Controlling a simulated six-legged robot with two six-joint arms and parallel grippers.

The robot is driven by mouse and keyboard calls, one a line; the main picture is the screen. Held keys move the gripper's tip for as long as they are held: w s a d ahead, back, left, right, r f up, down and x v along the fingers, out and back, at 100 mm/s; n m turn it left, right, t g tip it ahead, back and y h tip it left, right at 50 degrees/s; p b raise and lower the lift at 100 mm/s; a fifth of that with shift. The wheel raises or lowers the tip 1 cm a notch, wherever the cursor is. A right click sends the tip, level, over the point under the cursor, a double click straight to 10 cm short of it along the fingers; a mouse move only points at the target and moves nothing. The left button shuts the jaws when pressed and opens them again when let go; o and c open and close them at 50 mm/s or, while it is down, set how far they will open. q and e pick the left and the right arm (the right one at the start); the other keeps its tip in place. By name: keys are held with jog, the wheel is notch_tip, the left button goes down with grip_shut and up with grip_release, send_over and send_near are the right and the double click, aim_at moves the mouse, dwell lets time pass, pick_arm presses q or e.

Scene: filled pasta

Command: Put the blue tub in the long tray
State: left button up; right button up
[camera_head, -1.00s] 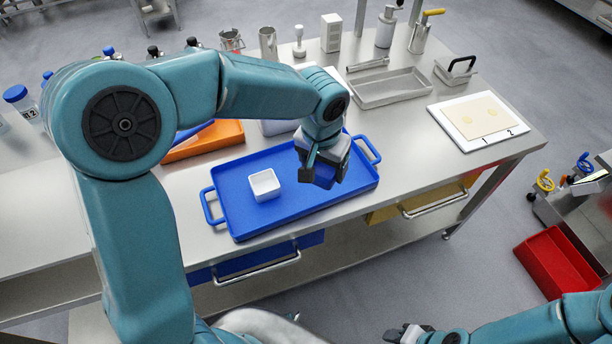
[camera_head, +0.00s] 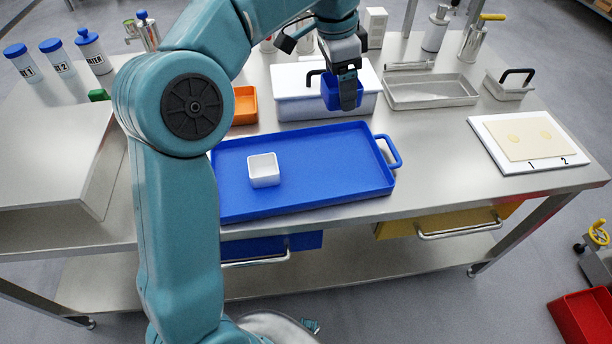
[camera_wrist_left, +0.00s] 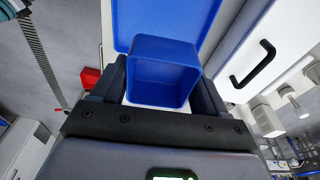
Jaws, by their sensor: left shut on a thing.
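My left gripper (camera_head: 342,92) is shut on the blue tub (camera_head: 329,90), holding it in front of the white lidded box. In the left wrist view the small square tub (camera_wrist_left: 163,80) sits between the two fingers with its hollow inside showing. The long tray, a shallow steel one (camera_head: 431,92), lies on the bench right of the held tub; it looks empty. My right gripper is not in the head view.
A large blue tray (camera_head: 340,185) with a white tub (camera_head: 264,170) lies nearer. The white lidded box (camera_head: 292,104) stands behind it. A handled steel container (camera_head: 508,88) is right of the long tray, and a white board (camera_head: 528,142) lies nearer right.

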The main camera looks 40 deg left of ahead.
pick_arm(q)
jog(key=b, duration=0.5)
send_over(333, 165)
jog(key=f, duration=1.4)
jog(key=shift+s+a+f, duration=0.25)
jog(key=shift+f, duration=0.15)
jog(key=shift+f+b, duration=0.3)
jog(key=shift+f, duration=2.15)
jog(key=shift+f, duration=0.1)
jog(key=o, duration=1)
jog(key=shift+o, duration=0.2)
jog(key=shift+r, duration=0.5)
notch_tip(333, 165, up, 11)
jog(key=s+p, duration=0.1)
jog(key=p, duration=0.2)
jog(key=shift+s+a, duration=0.2)
jog(key=shift+a, duration=0.25)
